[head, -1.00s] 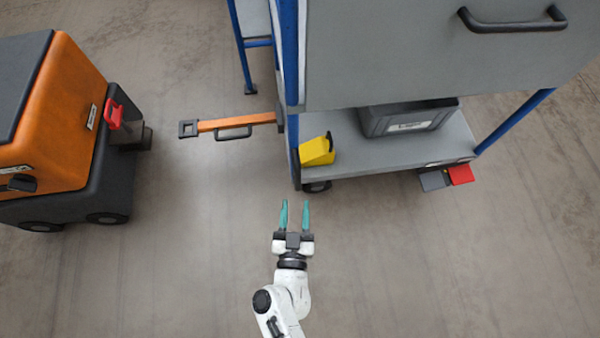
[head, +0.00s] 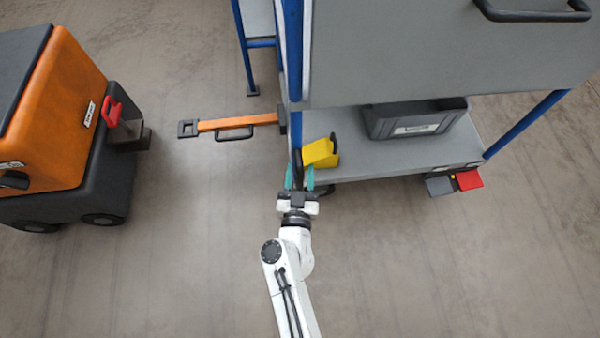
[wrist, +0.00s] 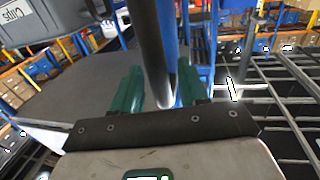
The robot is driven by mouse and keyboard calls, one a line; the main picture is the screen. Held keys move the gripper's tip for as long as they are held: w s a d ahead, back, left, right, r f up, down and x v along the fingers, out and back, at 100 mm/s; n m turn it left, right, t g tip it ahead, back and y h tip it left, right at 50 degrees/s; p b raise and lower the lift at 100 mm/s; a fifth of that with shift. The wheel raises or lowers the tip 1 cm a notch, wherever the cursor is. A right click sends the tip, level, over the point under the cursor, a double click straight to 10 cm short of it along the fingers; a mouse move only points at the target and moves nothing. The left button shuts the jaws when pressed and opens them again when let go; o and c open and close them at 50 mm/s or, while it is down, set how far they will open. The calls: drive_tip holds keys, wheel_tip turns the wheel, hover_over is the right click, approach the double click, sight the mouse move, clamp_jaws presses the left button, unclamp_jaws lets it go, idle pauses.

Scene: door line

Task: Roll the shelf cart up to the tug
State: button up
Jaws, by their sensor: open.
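The shelf cart (head: 400,165) has blue posts, grey panels and a grey lower shelf. Its orange drawbar (head: 235,122) points left, with a square dark eye at the tip. The orange and dark tug (head: 60,110) stands at the left, with a red lever (head: 111,112) above its hitch. A floor gap separates the eye from the hitch. My gripper (head: 299,180) is open at the cart's near left corner. A dark upright bar (wrist: 150,50) stands between its teal fingers, close to a blue post. I cannot tell whether either finger touches it.
A yellow box (head: 321,152) and a dark grey bin (head: 415,118) sit on the lower shelf. Red and grey pedals (head: 455,182) stick out at the cart's near right edge. A blue-legged stand (head: 262,42) is behind the drawbar. The near floor is clear.

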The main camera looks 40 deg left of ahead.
clamp_jaws()
drive_tip(key=shift+s, duration=0.1)
idle(0.4)
drive_tip(key=s+a+p, duration=0.1)
drive_tip(key=s+a, duration=1.2)
drive_tip(key=s, duration=0.2)
drive_tip(key=shift+p, duration=0.4)
unclamp_jaws()
drive_tip(key=shift+s+d, duration=0.1)
drive_tip(key=shift+s, duration=0.05)
